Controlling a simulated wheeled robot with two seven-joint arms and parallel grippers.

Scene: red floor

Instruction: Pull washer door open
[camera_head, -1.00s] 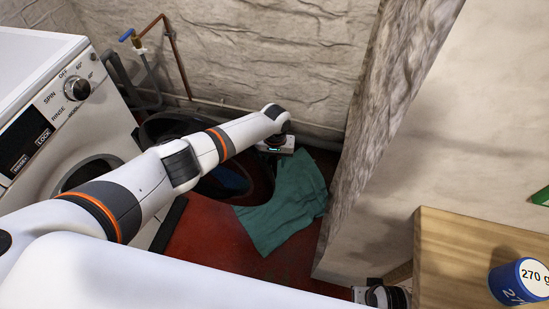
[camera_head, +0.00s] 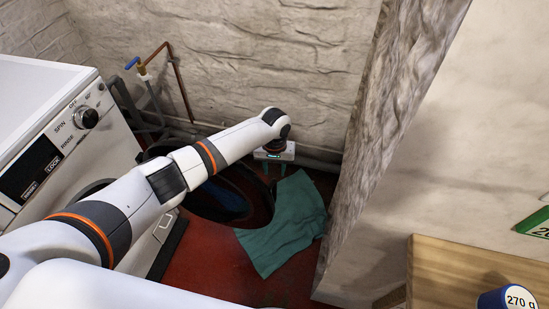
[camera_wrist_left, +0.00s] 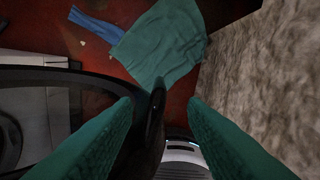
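The white washer (camera_head: 60,130) stands at the left, its front partly hidden by my left arm. Its round door (camera_head: 262,195) with a dark rim stands swung out from the front; my arm hides part of it. The left gripper (camera_head: 274,168) is at the door's far edge, pointing down. In the left wrist view, the teal fingers of the left gripper (camera_wrist_left: 161,100) are apart, with the dark door edge (camera_wrist_left: 155,125) between them. A gap shows on the right side; contact on the left is unclear. The right gripper is out of view.
A teal cloth (camera_head: 285,225) and a blue cloth (camera_head: 228,203) lie on the red floor. A stone wall edge (camera_head: 365,150) rises at the right. A wooden top (camera_head: 440,275) with a blue can (camera_head: 492,298) is at lower right. Pipes (camera_head: 175,75) run behind.

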